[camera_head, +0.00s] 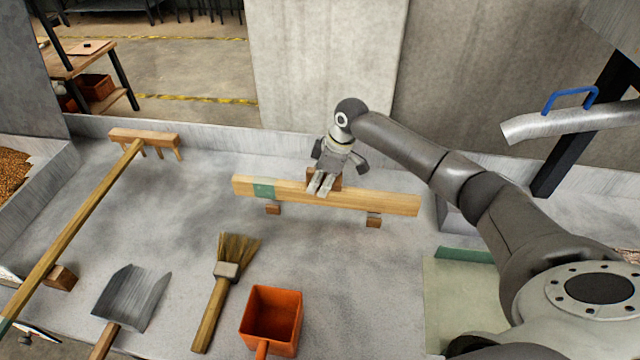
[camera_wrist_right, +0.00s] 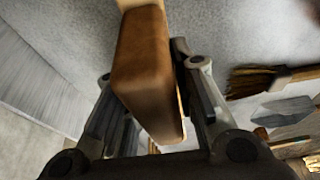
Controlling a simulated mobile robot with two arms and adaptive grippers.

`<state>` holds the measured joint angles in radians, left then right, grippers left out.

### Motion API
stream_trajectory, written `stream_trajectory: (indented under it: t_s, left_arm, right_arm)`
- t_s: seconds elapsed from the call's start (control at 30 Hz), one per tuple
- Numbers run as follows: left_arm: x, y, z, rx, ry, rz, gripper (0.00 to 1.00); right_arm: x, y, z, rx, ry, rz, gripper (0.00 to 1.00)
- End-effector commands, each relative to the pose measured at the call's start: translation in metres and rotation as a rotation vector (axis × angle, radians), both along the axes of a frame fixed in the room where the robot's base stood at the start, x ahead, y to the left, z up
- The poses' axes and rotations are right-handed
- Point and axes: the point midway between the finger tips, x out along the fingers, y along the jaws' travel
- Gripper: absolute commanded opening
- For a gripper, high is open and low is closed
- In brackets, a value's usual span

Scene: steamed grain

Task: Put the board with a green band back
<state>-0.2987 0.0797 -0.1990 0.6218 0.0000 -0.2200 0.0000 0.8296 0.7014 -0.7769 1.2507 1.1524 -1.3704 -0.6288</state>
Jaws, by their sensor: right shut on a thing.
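The board with a green band (camera_head: 390,203) is a long pale wooden plank in the middle of the grey surface, its green band (camera_head: 264,190) near its left end. A brown wooden block (camera_wrist_right: 143,75) forms a grip at its middle. My right gripper (camera_head: 322,184) is shut on this block from above; in the right wrist view its fingers (camera_wrist_right: 150,110) lie on both sides of it. Two small wooden blocks show under the board, one left (camera_head: 273,209) and one right (camera_head: 374,221); I cannot tell if the board presses on the surface. My left gripper is not in view.
A long-handled wooden rake (camera_head: 80,220) lies at left. A metal shovel (camera_head: 130,297), a brush (camera_head: 226,270) and an orange scoop (camera_head: 271,315) lie in front. A pale green panel (camera_head: 455,300) is at right. A low wall (camera_head: 215,128) runs behind.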

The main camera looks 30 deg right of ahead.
Motion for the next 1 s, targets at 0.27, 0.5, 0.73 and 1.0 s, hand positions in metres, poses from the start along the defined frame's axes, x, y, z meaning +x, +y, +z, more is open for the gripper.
stream_trajectory:
  t_s: [0.27,0.5,0.73,1.0]
  left_arm:
    - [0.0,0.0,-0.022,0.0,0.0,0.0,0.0]
    - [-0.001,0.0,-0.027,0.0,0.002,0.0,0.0]
    - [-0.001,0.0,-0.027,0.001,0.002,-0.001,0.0]
    - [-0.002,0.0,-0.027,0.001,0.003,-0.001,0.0]
  right_arm:
    - [0.0,0.0,-0.018,0.0,-0.003,-0.002,0.0]
    - [0.0,0.0,-0.033,0.001,-0.002,-0.002,0.0]
    - [0.001,0.0,-0.038,0.001,-0.004,-0.002,0.0]
    - [0.001,0.0,-0.037,0.0,-0.003,-0.002,0.0]
